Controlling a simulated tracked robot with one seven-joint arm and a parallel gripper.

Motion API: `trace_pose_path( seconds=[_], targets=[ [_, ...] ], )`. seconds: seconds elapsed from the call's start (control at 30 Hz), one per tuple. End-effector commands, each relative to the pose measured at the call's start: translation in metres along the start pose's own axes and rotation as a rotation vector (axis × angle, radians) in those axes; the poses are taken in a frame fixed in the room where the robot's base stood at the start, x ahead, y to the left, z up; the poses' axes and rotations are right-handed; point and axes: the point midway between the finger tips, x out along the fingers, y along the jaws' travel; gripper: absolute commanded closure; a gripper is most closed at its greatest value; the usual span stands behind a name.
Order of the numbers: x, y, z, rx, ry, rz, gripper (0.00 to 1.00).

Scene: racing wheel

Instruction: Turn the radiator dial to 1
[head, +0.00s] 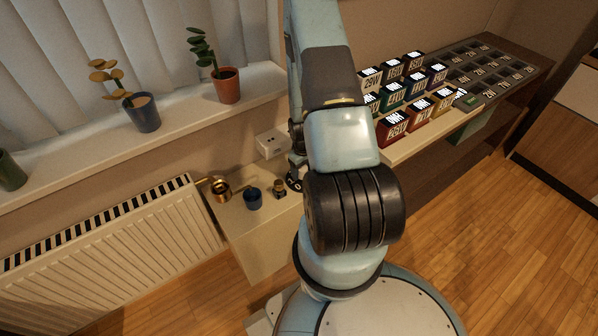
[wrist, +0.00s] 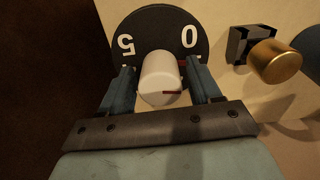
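The dial is a white round knob (wrist: 160,80) on a black disc (wrist: 159,24). In the wrist view the disc shows a 5 at left and a 0 at right, both upside down. A dark red line marks the knob's lower right front. My gripper (wrist: 161,84) has one finger on each side of the knob, very close to it. I cannot tell whether both fingers press on it. The disc's lower part is hidden by the knob and gripper. In the head view my arm hides most of the gripper, and part of the black disc (head: 293,183) shows beside it.
A gold knob on a black bracket (wrist: 274,62) is close right of the dial. In the head view, a blue cup-shaped part (head: 253,199) and brass valve (head: 220,189) are farther left, near the radiator (head: 120,240). Coloured boxes (head: 405,97) stand on the right-hand counter.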

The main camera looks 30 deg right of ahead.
Motion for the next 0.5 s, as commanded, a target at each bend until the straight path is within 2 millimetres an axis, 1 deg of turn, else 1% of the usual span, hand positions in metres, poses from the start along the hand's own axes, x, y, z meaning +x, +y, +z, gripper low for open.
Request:
trace_pose_path(
  seconds=[0.03, 0.07, 0.5],
  targets=[
    [-0.0001, 0.0000, 0.0000, 0.000, 0.000, 0.000, 0.42],
    [-0.0001, -0.0001, 0.0000, 0.000, 0.000, 0.000, 0.45],
    [-0.0002, -0.0001, 0.0000, 0.000, 0.000, 0.000, 0.87]
  ],
)
